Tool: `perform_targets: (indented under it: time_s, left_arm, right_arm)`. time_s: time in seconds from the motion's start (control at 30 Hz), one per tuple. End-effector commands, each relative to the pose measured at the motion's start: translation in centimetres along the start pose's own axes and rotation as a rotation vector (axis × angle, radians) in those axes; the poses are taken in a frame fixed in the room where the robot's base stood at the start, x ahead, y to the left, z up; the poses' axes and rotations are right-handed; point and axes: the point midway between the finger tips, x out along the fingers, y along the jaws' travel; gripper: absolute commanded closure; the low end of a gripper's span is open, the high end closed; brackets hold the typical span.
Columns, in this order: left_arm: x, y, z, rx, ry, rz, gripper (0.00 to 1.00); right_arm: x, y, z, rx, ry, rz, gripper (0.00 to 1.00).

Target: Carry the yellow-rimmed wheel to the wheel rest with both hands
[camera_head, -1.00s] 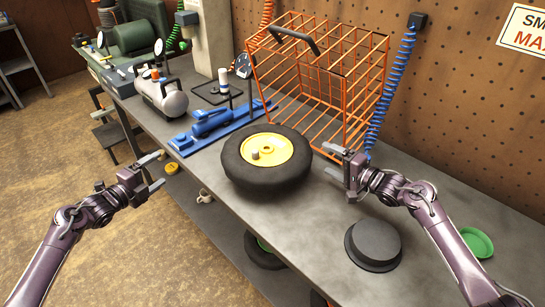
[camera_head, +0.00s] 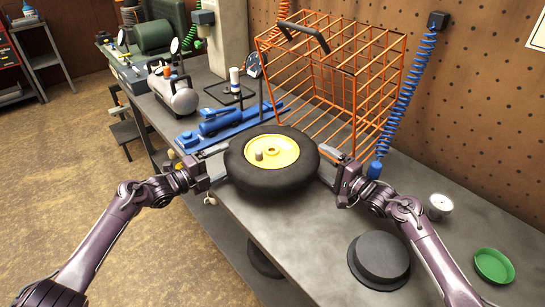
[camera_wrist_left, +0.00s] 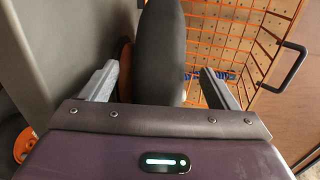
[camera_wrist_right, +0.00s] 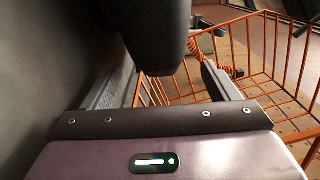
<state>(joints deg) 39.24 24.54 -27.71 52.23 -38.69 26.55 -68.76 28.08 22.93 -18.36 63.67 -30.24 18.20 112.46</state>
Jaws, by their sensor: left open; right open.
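The yellow-rimmed wheel (camera_head: 272,152) lies flat on the grey workbench, its black tyre around a yellow hub. My left gripper (camera_head: 217,165) is open at the tyre's left side. In the left wrist view the tyre (camera_wrist_left: 160,50) stands between its spread fingers, with gaps visible. My right gripper (camera_head: 328,166) is open at the tyre's right side. In the right wrist view the tyre (camera_wrist_right: 158,35) reaches between its fingers; contact cannot be told. A low dark round stand (camera_head: 378,260), possibly the wheel rest, sits on the bench to the right, with nothing on it.
An orange wire cage (camera_head: 335,75) stands close behind the wheel. A blue jack (camera_head: 220,122) lies behind left. A green dish (camera_head: 493,265) and a small white-topped can (camera_head: 440,204) are at the right. Bare bench (camera_head: 270,225) lies in front of the wheel.

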Motion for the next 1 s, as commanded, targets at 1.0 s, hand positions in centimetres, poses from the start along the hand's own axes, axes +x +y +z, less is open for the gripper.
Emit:
perform_targets:
  time_s: [1.0]
  left_arm:
    - [4.4,0.0,0.0,0.0,-0.001,0.001,0.55]
  right_arm:
    - [4.5,0.0,0.0,-0.001,0.0,0.001,0.55]
